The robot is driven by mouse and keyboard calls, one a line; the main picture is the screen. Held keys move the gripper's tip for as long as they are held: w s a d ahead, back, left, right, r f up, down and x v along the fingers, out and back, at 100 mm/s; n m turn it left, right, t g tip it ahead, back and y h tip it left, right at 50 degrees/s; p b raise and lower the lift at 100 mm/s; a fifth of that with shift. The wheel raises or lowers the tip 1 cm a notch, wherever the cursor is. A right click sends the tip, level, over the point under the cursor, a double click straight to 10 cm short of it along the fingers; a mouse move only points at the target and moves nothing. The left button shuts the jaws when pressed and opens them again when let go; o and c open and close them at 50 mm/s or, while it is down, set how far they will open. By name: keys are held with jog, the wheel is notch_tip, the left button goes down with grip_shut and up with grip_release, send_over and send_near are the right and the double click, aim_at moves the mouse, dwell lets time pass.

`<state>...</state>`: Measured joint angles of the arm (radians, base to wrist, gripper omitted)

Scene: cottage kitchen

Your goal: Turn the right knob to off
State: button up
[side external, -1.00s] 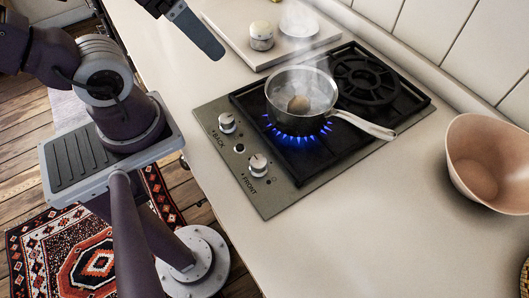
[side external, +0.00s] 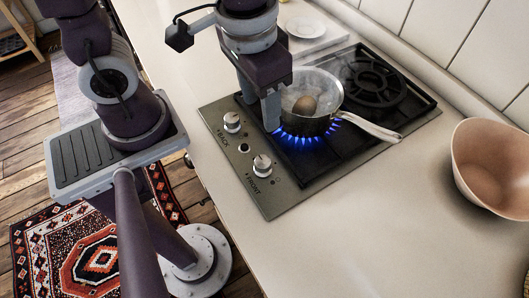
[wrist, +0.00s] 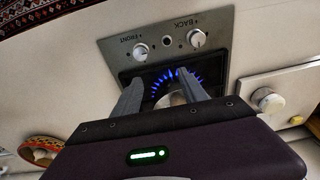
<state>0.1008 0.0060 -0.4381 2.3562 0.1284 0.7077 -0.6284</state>
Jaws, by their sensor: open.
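The knob marked FRONT (side external: 262,165) sits on the hob's metal panel, further right and nearer the camera than the knob marked BACK (side external: 232,122). In the wrist view the FRONT knob (wrist: 140,51) is at left and the BACK knob (wrist: 196,38) at right. My gripper (side external: 271,122) points down over the hob, beside the saucepan and beyond the knobs. Its fingers (wrist: 158,84) are apart, with nothing held; the blue flame shows between them. A blue flame (side external: 303,137) burns under the saucepan (side external: 326,112). The exact knob settings are too small to read.
An empty back burner (side external: 376,82) lies behind. A pinkish bowl (side external: 470,195) stands at right. A board with a white dish (side external: 305,27) is at the top. The counter before the panel is clear.

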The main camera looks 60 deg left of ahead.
aim_at(265, 160)
jog(key=shift+g, duration=0.6)
jog(key=d+f, duration=0.1)
jog(key=s+d+f, duration=0.1)
jog(key=d+f, duration=0.1)
jog(key=shift+s+d, duration=0.1)
notch_tip(265, 160, down, 7)
grip_shut()
